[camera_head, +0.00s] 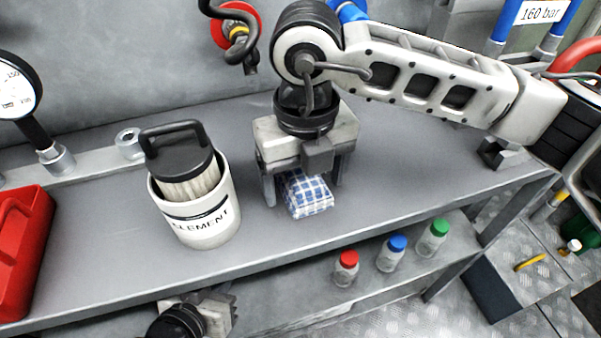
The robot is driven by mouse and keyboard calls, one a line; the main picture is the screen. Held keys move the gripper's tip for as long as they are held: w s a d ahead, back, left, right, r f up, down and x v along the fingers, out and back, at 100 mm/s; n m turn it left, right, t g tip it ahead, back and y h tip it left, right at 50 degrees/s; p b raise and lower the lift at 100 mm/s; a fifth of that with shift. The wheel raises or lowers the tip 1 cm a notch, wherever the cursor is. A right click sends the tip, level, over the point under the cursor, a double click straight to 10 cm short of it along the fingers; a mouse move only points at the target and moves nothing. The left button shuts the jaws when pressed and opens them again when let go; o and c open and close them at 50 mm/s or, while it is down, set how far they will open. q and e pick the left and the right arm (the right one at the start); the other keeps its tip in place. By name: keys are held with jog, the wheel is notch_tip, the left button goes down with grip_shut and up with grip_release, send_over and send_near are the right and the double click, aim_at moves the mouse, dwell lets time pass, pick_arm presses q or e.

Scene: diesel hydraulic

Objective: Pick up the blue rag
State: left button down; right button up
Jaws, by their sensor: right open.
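The blue rag (308,197) is a folded blue and white checked cloth lying on the grey bench top (400,170). My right gripper (303,196) points down over it, with its two fingers apart, one to the left of the rag and one to its right. The back part of the rag is hidden under the gripper body. I cannot tell whether the fingers touch the cloth. My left gripper (195,312) shows only partly at the bottom edge, below the front of the bench. Its fingertips cannot be made out.
A white canister marked ELEMENT (212,222) with a black-handled filter stands left of the rag. A red case (22,240) and a gauge (18,88) are farther left. Bottles with red (347,260), blue (397,244) and green (440,228) caps stand on the lower shelf.

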jog(key=c, duration=1.1)
